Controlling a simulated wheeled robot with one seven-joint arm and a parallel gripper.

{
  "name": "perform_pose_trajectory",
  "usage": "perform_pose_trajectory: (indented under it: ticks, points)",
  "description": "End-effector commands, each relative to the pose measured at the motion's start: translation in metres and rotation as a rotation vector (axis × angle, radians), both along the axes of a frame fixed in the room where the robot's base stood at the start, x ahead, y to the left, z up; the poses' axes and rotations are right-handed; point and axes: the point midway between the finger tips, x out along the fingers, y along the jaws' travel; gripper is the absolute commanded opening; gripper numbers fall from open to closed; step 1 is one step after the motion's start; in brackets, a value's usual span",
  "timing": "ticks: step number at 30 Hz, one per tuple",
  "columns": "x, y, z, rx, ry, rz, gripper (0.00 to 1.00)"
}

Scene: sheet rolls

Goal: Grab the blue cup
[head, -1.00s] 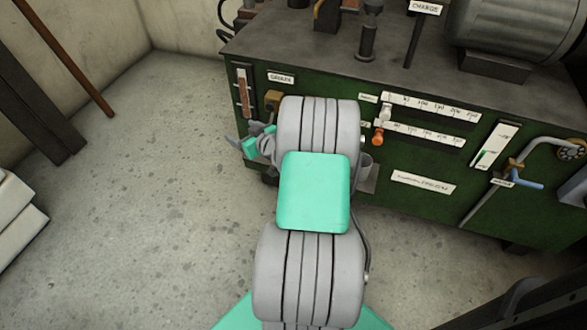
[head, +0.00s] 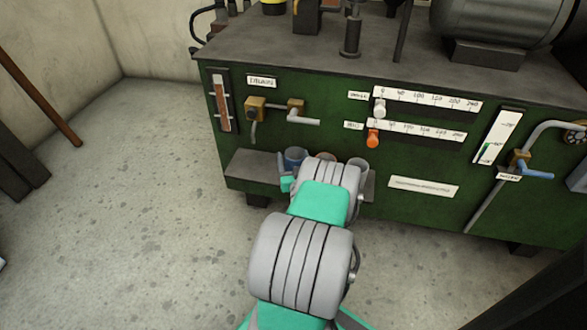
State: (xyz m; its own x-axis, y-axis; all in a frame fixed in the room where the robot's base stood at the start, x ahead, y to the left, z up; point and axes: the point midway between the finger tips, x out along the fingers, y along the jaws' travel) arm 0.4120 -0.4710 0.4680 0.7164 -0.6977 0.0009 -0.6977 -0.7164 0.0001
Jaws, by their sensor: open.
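The blue cup (head: 294,157) stands on the low grey shelf at the front of the green machine, at the left of a short row of cups. Its lower part is hidden behind my arm. A small teal part of my gripper (head: 287,184) shows just below the cup, left of my grey wrist. The gripper is open; its fingers are mostly hidden, and I cannot tell whether they touch the cup.
A reddish cup (head: 325,156), mostly hidden, and a grey cup (head: 358,163) stand right of the blue one. The shelf (head: 250,166) is bare at its left. A brass tap (head: 297,106) with a grey spout juts out above.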

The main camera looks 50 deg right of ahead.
Motion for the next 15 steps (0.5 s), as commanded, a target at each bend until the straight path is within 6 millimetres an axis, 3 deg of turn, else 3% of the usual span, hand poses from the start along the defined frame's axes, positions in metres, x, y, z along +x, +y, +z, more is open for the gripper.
perform_pose_trajectory:
  ticks: [4, 11, 15]
  points:
    - [0.016, -0.014, -0.001, 0.001, 0.001, 0.003, 0.71]
    - [0.017, -0.016, -0.001, 0.001, 0.001, 0.001, 0.7]
    - [0.017, -0.016, 0.0, 0.001, 0.001, 0.001, 0.59]
